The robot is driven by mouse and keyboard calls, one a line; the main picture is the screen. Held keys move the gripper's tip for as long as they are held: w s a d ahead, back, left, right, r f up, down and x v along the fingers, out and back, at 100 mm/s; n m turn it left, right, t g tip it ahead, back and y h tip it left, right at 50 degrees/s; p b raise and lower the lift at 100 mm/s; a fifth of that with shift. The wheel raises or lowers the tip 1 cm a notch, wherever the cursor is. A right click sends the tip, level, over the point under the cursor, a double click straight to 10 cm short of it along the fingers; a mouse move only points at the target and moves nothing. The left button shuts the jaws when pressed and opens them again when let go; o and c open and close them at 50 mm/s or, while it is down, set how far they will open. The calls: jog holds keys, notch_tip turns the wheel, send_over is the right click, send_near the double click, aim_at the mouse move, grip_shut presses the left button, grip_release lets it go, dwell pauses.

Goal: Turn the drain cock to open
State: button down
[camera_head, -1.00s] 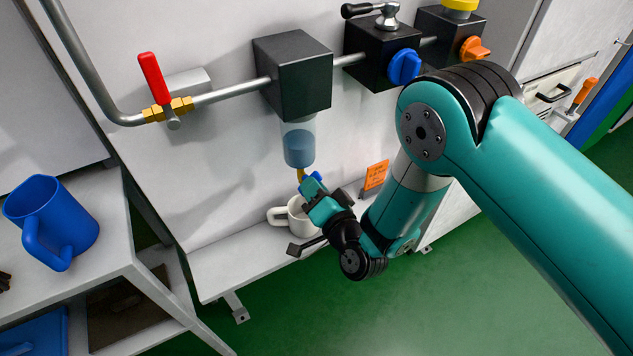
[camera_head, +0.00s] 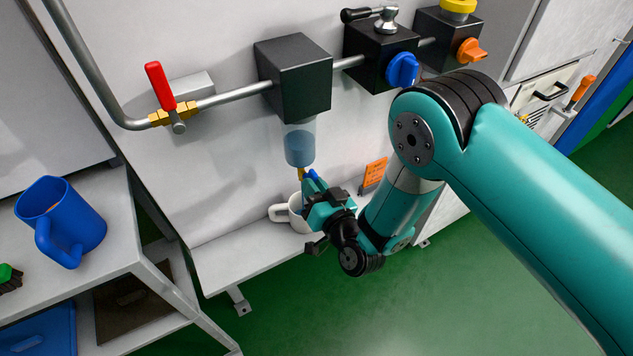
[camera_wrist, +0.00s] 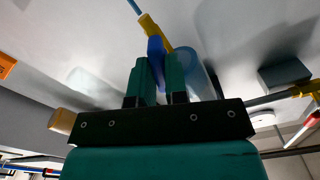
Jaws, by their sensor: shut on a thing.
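The drain cock's brass-yellow body (camera_head: 301,174) hangs under the clear bowl (camera_head: 299,145), which holds bluish liquid. Its blue handle (camera_head: 311,174) points toward my gripper (camera_head: 313,186). In the wrist view, the blue handle (camera_wrist: 155,48) stands between the two teal fingers of my gripper (camera_wrist: 160,72), which is shut on it. The yellow body (camera_wrist: 155,28) shows beyond the handle. A thin light-blue strip (camera_wrist: 134,6) extends from its outlet end and looks like liquid. A white mug (camera_head: 294,210) stands below the cock, partly hidden by my gripper.
An orange sign (camera_head: 374,173) stands right of the mug on the shelf (camera_head: 235,262). A red-handled valve (camera_head: 160,86) is on the pipe at left. A blue mug (camera_head: 64,220) stands on the left table. A blue knob (camera_head: 402,69) is on the black block above.

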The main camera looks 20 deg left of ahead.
jog(key=shift+d, duration=0.1)
jog(key=n+p, duration=0.1)
jog(key=n, duration=0.2)
jog(key=shift+n, duration=0.4)
jog(key=c, duration=1.1)
grip_release()
jog(key=shift+w, duration=0.1)
jog(key=shift+c, duration=0.2)
jog(key=shift+o, duration=0.7)
jog(key=p+v, duration=0.1)
jog(key=v, duration=0.6)
jog(key=shift+r, duration=0.1)
